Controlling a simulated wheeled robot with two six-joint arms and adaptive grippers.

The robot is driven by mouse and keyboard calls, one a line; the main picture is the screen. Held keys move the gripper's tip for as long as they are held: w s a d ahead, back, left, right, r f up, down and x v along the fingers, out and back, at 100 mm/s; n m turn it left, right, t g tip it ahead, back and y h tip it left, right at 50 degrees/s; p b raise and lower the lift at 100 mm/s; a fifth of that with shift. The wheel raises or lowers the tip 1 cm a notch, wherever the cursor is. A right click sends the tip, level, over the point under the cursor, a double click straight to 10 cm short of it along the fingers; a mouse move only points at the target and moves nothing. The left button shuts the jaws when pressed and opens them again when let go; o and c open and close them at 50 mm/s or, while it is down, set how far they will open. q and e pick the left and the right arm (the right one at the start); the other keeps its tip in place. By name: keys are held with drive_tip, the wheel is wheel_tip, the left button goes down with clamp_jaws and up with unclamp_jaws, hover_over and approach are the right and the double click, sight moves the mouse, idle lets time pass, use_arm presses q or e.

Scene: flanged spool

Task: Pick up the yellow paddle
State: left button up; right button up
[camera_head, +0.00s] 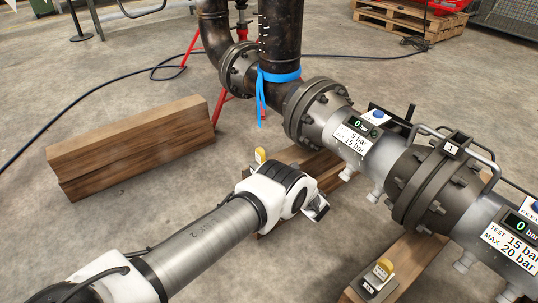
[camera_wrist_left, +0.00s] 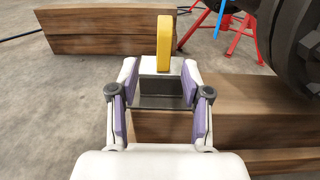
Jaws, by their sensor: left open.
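A yellow paddle (camera_wrist_left: 164,42) stands upright in a grey block (camera_wrist_left: 162,65) on a wooden beam in the left wrist view. Its top also shows in the head view (camera_head: 259,155), just beyond my left wrist. My left gripper (camera_wrist_left: 160,75) is open, with one finger on each side of the block in the picture. The paddle rises between and beyond the fingertips, not gripped. A second yellow paddle (camera_head: 383,268) stands in a dark block on another beam at lower right. My right gripper is not in view.
A heavy flanged pipe (camera_head: 415,185) with gauges crosses the right side, close to my wrist. A stacked wooden beam (camera_head: 130,148) lies at left. A blue strap (camera_head: 278,75) hangs on the pipe. Floor at left front is clear.

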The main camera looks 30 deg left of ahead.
sight(260, 157)
use_arm(q)
drive_tip(key=b+x, duration=0.1)
drive_tip(key=x, duration=0.1)
drive_tip(key=b+x, duration=0.1)
drive_tip(key=x, duration=0.1)
drive_tip(key=b+x, duration=0.1)
drive_tip(key=x, duration=0.1)
drive_tip(key=shift+w+a+f, duration=0.3)
drive_tip(key=shift+w, duration=0.05)
drive_tip(key=shift+w+a+b, duration=0.2)
drive_tip(key=shift+a+b, duration=0.1)
drive_tip(key=shift+a, duration=0.05)
drive_tip(key=shift+r, duration=0.25)
clamp_jaws()
